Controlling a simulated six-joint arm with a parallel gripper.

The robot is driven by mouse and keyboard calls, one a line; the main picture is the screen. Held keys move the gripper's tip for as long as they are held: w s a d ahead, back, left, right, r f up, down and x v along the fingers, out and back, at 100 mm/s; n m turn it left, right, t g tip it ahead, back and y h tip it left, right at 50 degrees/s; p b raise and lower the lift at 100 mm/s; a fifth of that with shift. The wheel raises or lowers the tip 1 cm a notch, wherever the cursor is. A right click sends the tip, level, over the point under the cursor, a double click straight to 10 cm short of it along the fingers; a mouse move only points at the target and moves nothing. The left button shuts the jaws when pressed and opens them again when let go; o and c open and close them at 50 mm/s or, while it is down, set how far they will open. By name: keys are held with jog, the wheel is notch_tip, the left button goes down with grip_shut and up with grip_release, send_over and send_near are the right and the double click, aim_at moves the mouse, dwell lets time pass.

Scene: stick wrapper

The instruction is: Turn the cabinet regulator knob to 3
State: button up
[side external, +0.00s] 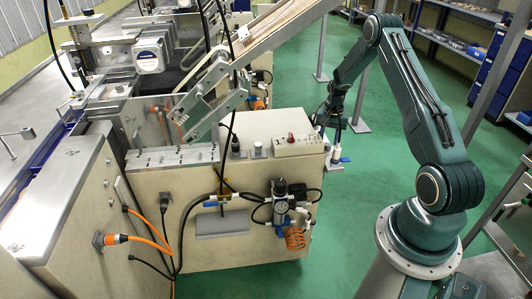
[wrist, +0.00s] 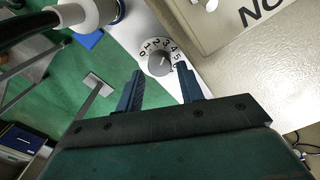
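The regulator knob (wrist: 159,63) is a small round grey knob in the wrist view, on a white plate with black numbers around its upper side. A faint light mark on it seems to slant to the upper right, but I cannot tell which number it meets. My gripper (wrist: 160,70) is open, with one finger on each side of the knob's lower part in the picture. I cannot tell whether the fingers touch it. In the side external view my gripper (side external: 334,122) points down by the right end of the beige cabinet (side external: 160,205); the knob is not clear there.
A white cylindrical fitting (wrist: 95,12) with a black hose is near the upper left in the wrist view. A switch box with a red button (side external: 291,138) sits on the cabinet top. A pressure regulator with gauge (side external: 281,200) is on the cabinet's front. Green floor lies right of the cabinet.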

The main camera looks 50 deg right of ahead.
aim_at(327, 144)
notch_tip(327, 144, up, 12)
jog(key=shift+f, duration=0.2)
dwell(0.5)
jog(key=s+a+r+n+t+h, duration=0.15)
jog(key=a+r+n, duration=0.55)
jog(key=a+r, duration=1.45)
jog(key=s+a+r+n+t+y, duration=0.1)
jog(key=s+a+n+t, duration=0.3)
jog(key=s+a, duration=1.2)
jog(key=shift+s+a+r+n, duration=0.3)
jog(key=shift+s+r+n, duration=0.6)
jog(key=shift+n, duration=0.7)
